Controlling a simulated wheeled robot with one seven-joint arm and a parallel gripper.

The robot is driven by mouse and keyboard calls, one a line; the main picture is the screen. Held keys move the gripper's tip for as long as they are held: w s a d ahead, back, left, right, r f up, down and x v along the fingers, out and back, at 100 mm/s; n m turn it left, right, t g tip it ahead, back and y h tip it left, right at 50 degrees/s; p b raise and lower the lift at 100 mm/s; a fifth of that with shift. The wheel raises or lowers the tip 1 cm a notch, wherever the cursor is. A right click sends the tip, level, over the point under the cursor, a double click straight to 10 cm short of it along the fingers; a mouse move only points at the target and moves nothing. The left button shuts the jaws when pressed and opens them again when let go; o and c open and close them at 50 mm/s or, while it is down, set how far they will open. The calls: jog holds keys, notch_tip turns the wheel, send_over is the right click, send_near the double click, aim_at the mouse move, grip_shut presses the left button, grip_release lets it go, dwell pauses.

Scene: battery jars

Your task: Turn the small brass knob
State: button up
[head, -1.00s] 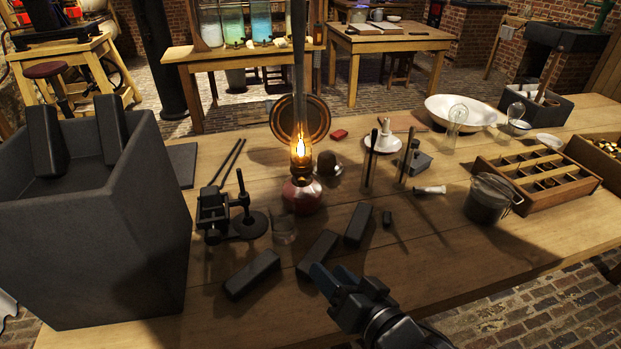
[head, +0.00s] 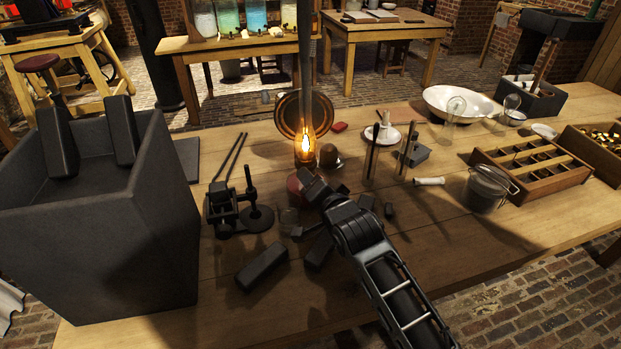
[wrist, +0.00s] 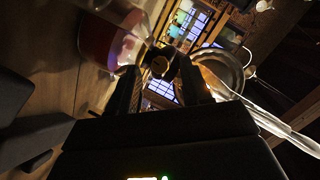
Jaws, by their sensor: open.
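The lit oil lamp (head: 306,155) stands on the workbench, with a flame, a tall chimney, a round reflector behind it and a red oil bowl (head: 294,184). My gripper (head: 308,180) reaches the lamp just below its burner and covers part of the bowl in the head view. In the wrist view, a small round brass knob (wrist: 160,64) shows between the tips of my open gripper (wrist: 160,75), one finger on each side. I cannot tell whether either finger touches it. The red bowl (wrist: 98,40) is beside the left finger. The knob is hidden in the head view.
A large dark bin (head: 90,220) stands at left. A black stand (head: 238,210) is left of the lamp. Dark blocks (head: 262,268) lie under and beside my arm. A divided wooden tray (head: 530,165) and a lidded pot (head: 487,188) stand at right.

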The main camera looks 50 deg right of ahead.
jog(key=shift+w+d+f, duration=0.15)
jog(key=shift+w+d, duration=0.15)
jog(key=shift+w, duration=0.3)
grip_shut()
